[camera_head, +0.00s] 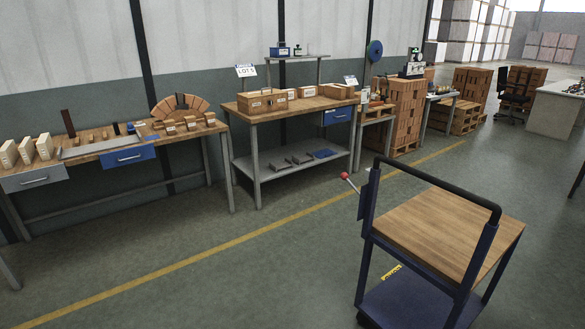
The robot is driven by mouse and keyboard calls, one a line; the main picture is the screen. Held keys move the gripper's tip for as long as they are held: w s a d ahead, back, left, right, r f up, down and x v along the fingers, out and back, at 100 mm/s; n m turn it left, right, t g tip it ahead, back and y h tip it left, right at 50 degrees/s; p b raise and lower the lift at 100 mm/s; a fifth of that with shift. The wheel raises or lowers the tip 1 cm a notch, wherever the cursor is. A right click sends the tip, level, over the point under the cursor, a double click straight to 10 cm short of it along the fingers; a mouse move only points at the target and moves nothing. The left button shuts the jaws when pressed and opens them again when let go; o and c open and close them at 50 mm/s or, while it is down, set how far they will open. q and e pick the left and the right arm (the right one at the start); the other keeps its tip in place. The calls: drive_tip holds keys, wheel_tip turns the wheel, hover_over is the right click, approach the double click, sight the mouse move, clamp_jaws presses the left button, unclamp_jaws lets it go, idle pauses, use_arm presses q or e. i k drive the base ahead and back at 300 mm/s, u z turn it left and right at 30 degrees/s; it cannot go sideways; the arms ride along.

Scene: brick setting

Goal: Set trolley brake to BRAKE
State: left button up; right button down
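The trolley (450,228) stands at the lower right, with a wooden top, a dark blue frame and a black push bar (440,178). A lever with a red knob (344,176) sticks out to the left from a blue plate (366,200) on the trolley's near left post. It points up and to the left. A yellow label (391,271) is on the trolley's lower part; its text is too small to read. No BRAKE marking is legible. Neither of my grippers is in view.
A yellow floor line (180,264) runs between the trolley and the workbenches. A bench with bricks (95,150) stands at left, another with boxes (250,117) behind. Brick pallets (400,112) stand beyond. The floor left of the trolley is clear.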

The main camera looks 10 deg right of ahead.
sight(345, 176)
drive_tip(key=u, duration=0.65)
drive_tip(key=i, duration=1.05)
drive_tip(key=u, duration=0.55)
drive_tip(key=i, duration=1.2)
drive_tip(key=z, duration=0.5)
drive_tip(key=i, duration=0.85)
drive_tip(key=z, duration=1.45)
drive_tip(key=i, duration=0.6)
drive_tip(key=z, duration=0.6)
